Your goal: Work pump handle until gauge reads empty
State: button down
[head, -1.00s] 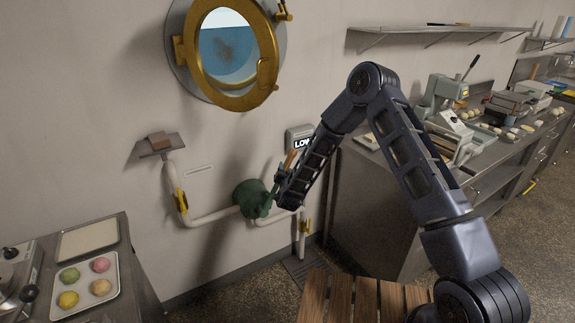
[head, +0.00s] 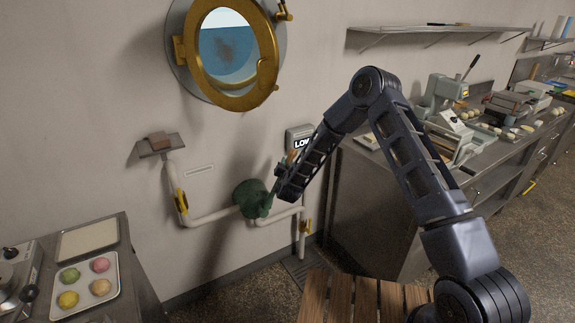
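The green pump (head: 250,199) is mounted low on the wall, joined to white pipes on both sides. Its handle (head: 291,156) shows as a small orange-brown tip beside my forearm; the rest is mostly hidden. The gauge (head: 299,138) is a grey box on the wall above and right of the pump. Its dark display reads "LOW", and its right edge is close to my arm in the picture. My gripper (head: 280,188) is at the pump's handle side, right of the green body. Its fingers are too small and covered to tell whether they hold the handle.
A brass porthole (head: 182,50) is above the pump. A steel counter with a tray (head: 112,290) of coloured buns is at lower left. A wooden slatted surface (head: 340,295) is in front. A cabinet (head: 370,220) with machines stands right.

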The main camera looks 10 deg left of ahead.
jog(key=shift+s+a+r, duration=0.35)
jog(key=shift+s+a, duration=0.15)
jog(key=shift+a, duration=0.05)
jog(key=s+a+f+n+t+y, duration=0.1)
jog(key=s+a+n+y, duration=0.5)
jog(key=s+a+n, duration=0.8)
jog(key=s+a+t, duration=0.1)
jog(key=s+a, duration=0.3)
jog(key=shift+s+a+t+y, duration=0.2)
jog(key=shift+s+t+y, duration=0.1)
jog(key=shift+s+t, duration=0.1)
jog(key=shift+f, duration=0.1)
jog(key=c, duration=1.3)
grip_release()
jog(key=shift+a, duration=0.1)
jog(key=shift+o, duration=1)
jog(key=shift+w, duration=0.1)
jog(key=v, duration=1.1)
